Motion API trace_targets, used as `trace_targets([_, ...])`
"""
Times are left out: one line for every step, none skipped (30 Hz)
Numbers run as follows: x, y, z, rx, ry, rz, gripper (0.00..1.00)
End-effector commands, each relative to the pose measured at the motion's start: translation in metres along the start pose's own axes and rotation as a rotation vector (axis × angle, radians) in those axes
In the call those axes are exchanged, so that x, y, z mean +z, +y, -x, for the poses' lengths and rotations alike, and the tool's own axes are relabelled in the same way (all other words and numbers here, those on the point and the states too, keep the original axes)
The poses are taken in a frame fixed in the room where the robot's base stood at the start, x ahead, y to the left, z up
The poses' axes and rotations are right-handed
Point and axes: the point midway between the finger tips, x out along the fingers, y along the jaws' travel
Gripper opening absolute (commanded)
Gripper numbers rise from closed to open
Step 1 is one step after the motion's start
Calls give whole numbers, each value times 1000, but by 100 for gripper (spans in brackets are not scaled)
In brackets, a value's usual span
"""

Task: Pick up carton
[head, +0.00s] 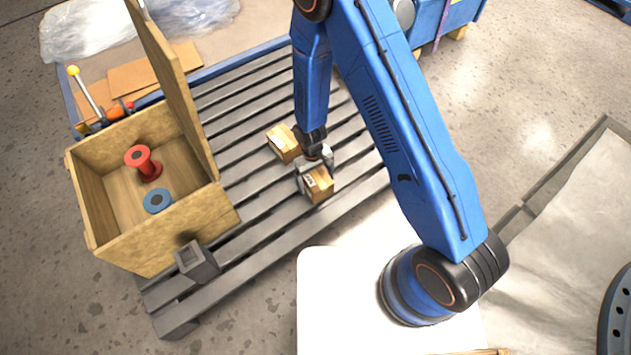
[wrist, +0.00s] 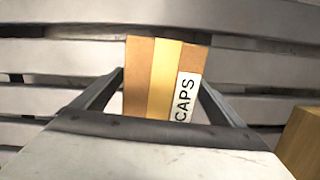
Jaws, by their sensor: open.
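A small brown carton (head: 319,186) stands on the grey slatted pallet top, under my gripper (head: 315,172). In the wrist view the carton (wrist: 153,78) shows a yellow tape strip and a white label reading CAPS. My gripper (wrist: 162,85) is open, with one finger on each side of the carton. I cannot tell whether the fingers touch it. A second brown carton (head: 283,143) sits just behind and to the left, and a brown box edge (wrist: 302,142) shows at the lower right of the wrist view.
An open wooden crate (head: 222,212) at the left holds a red spool (head: 143,160) and a blue ring (head: 158,201). Its raised lid (head: 172,80) stands upright. A grey square tube (head: 196,263) stands at the slats' front left. Slats (head: 345,215) right of the carton are clear.

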Motion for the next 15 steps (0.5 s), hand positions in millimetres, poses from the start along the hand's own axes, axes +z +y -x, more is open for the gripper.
trace_targets([0,0,-5,0,-1,0,92])
trace_targets([0,0,-8,0,-1,0,92])
trace_targets([0,0,-10,0,-1,-1,92])
trace_targets([0,0,-11,0,-1,-1,92])
trace_targets([0,0,-11,0,0,-1,92])
trace_targets([0,0,-11,0,0,0,92])
trace_targets([0,0,-11,0,0,0,92])
trace_targets([0,0,-11,0,1,0,92])
trace_targets([0,0,-11,0,1,0,92])
trace_targets([0,0,-11,0,1,0,92])
trace_targets([0,0,-11,0,1,0,87])
trace_targets([0,0,-11,0,1,0,78])
trace_targets([0,0,-11,0,1,0,71])
trace_targets([0,0,-11,0,1,0,64])
trace_targets([0,0,-11,0,1,0,54])
